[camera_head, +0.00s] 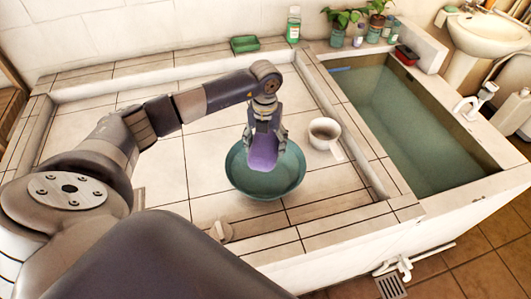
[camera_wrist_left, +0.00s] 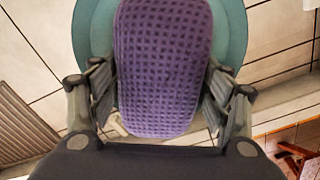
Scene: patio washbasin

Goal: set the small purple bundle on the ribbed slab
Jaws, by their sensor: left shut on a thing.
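The small purple bundle (camera_head: 264,153), a waffle-textured cloth, is between the fingers of my left gripper (camera_head: 267,135). It fills the middle of the left wrist view (camera_wrist_left: 163,65), with a finger on each side. In the head view it overlaps the inside of a teal bowl (camera_head: 283,188); how far it is above the bowl's bottom I cannot tell. The ribbed slab (camera_wrist_left: 22,128) shows at the left edge of the left wrist view, brownish with parallel grooves, with nothing on its visible part. In the head view my left arm hides most of it. My right gripper is out of view.
A white handled cup (camera_head: 324,131) stands right of the bowl. A small beige object (camera_head: 221,231) lies near the front ledge. A water-filled basin (camera_head: 400,115) is at the right. A green tray (camera_head: 245,44) and green bottle (camera_head: 294,24) stand at the back. Tiles left of the bowl are clear.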

